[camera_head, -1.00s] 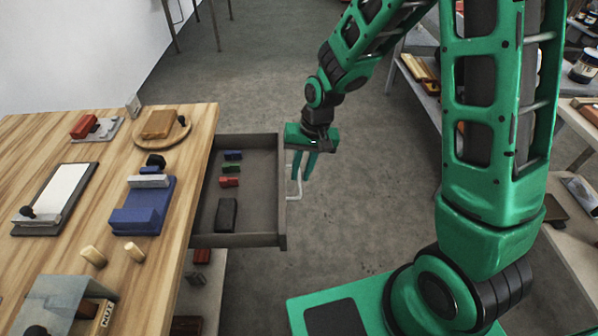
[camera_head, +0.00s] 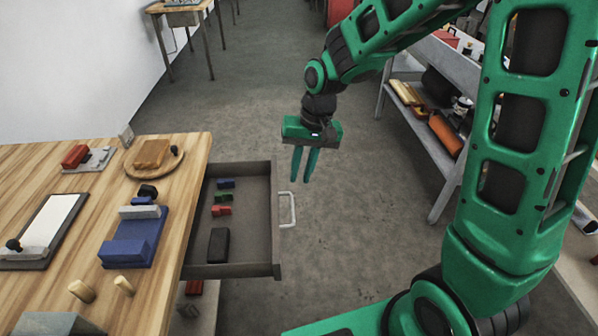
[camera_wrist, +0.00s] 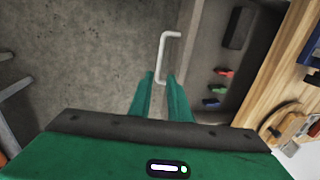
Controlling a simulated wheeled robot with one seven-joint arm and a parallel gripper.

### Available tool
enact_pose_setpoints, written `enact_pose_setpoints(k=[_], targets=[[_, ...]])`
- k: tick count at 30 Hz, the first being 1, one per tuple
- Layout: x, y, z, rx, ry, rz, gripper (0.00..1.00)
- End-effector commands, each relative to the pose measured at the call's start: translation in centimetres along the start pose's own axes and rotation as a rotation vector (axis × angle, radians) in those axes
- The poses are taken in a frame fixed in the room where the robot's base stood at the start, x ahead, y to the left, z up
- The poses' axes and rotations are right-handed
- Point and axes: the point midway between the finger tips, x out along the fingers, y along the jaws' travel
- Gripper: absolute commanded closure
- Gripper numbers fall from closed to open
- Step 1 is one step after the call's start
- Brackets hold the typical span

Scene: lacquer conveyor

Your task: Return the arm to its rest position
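My gripper (camera_head: 304,163) hangs fingers-down beyond the open drawer (camera_head: 276,215), to the right of its far front corner, apart from the handle (camera_head: 287,209). Its two green fingers stand a little apart with nothing between them. In the wrist view my gripper (camera_wrist: 160,92) points toward the white handle (camera_wrist: 163,45), with bare floor around it. The drawer is pulled out of the wooden table (camera_head: 160,262) and holds small blue, green and red blocks and a dark block (camera_head: 218,245).
The table carries a blue block stand (camera_head: 133,246), a round wooden board (camera_head: 154,158) and wooden pegs. A grey shelf (camera_head: 440,165) with several items stands at the right. Open floor (camera_head: 350,225) lies between the drawer and my base.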

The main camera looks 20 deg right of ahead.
Motion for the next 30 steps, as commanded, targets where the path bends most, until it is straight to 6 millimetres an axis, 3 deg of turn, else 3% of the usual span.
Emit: enact_pose_setpoints(k=[8,11,14,21,27,30], targets=[[-0.5,0.8,0.1,0.007,0.006,0.008,0.83],[-2.0,3.2,0.4,0.027,0.020,0.032,0.83],[-4.4,7.2,1.4,0.062,0.040,0.072,0.83],[-9.9,17.1,7.0,0.178,0.058,0.156,0.83],[-12.6,22.8,13.6,0.278,0.047,0.182,0.83],[-13.2,24.5,16.4,0.317,0.038,0.182,0.83]])
